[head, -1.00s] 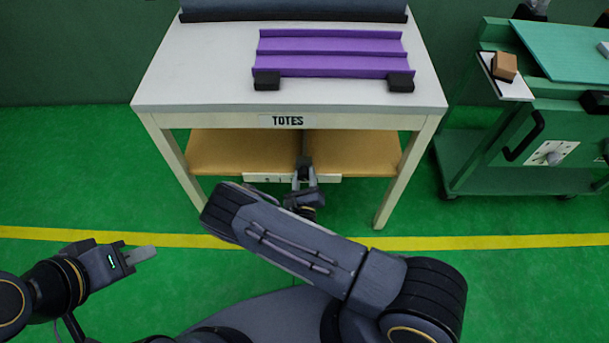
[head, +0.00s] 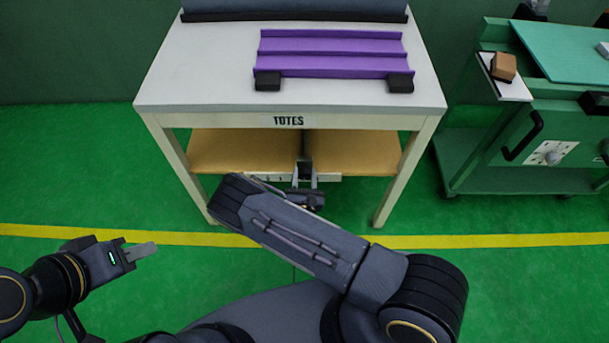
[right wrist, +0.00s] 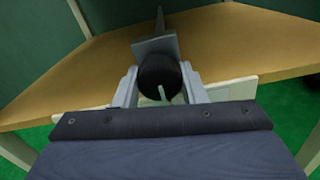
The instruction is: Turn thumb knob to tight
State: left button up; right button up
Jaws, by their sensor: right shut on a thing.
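The thumb knob (right wrist: 158,76) is dark and round with a pale line on its face, in the middle of the right wrist view. My right gripper (right wrist: 160,88) is shut on it, one grey finger on each side. In the head view my right gripper (head: 305,178) is at the front edge of the lower shelf, under the TOTES label, and the knob is hard to make out there. A pale scale plate (right wrist: 232,90) with its marks mostly hidden runs behind the knob. My left gripper (head: 143,251) is away at the left over the floor; its jaw gap does not show clearly.
A white table (head: 210,88) holds a purple ridged tray (head: 330,52) with two black blocks in front. A green cart (head: 540,140) stands at the right. Green floor is open at the left.

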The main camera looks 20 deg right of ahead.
dwell(0.4)
jog(key=o, duration=1)
jog(key=v, duration=0.8)
jog(key=shift+p, duration=0.4)
jog(key=shift+w, duration=0.1)
